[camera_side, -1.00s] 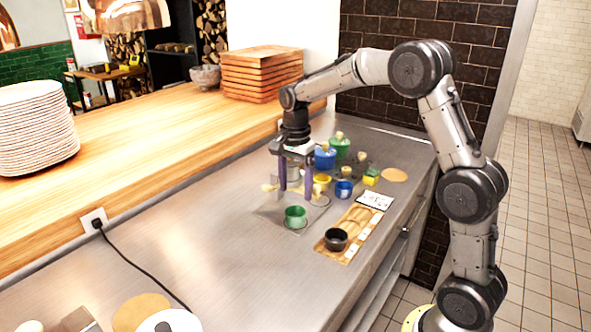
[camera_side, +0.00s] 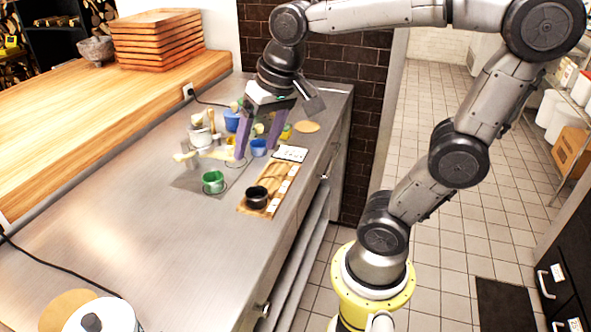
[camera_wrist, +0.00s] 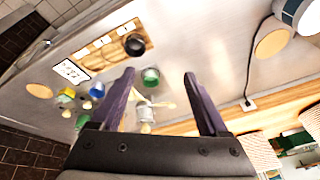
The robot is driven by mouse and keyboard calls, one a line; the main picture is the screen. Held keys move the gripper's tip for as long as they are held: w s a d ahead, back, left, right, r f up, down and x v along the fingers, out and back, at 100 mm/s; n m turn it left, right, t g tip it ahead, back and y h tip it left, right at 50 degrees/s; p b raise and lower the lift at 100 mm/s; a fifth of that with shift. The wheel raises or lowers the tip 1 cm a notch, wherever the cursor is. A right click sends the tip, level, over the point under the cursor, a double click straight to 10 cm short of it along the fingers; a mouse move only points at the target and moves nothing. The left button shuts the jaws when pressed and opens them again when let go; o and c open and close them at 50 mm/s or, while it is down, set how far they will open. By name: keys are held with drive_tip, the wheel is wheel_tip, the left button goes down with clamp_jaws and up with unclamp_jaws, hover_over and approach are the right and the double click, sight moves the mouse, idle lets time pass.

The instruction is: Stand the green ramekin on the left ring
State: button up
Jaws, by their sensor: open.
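The green ramekin (camera_side: 213,182) stands upright on a grey square mat (camera_side: 185,184) on the steel counter. A thin dark ring line shows close around its base; I cannot tell which ring it is or whether the ramekin is centred. A second faint ring (camera_side: 236,162) seems to lie behind it to the right, partly hidden by a finger. My gripper (camera_side: 256,152) is open and tilted, above and behind the ramekin, apart from it. In the wrist view the green ramekin (camera_wrist: 151,75) shows between the open purple fingers, beyond their tips.
A black ramekin (camera_side: 256,197) stands on a wooden board (camera_side: 245,208) at the front right. A blue ramekin (camera_side: 259,147), a white pot (camera_side: 200,138) and a blue pot (camera_side: 232,121) crowd the back. A white card (camera_side: 290,153) lies right.

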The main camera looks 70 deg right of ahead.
drive_tip(key=s+a+f+n+t, duration=0.1)
drive_tip(key=s+a+f+n, duration=0.1)
drive_tip(key=s+n, duration=0.4)
drive_tip(key=shift+s+f+t, duration=0.4)
drive_tip(key=shift+s+f, duration=0.45)
drive_tip(key=shift+s, duration=0.3)
drive_tip(key=shift+c, duration=0.3)
idle(0.6)
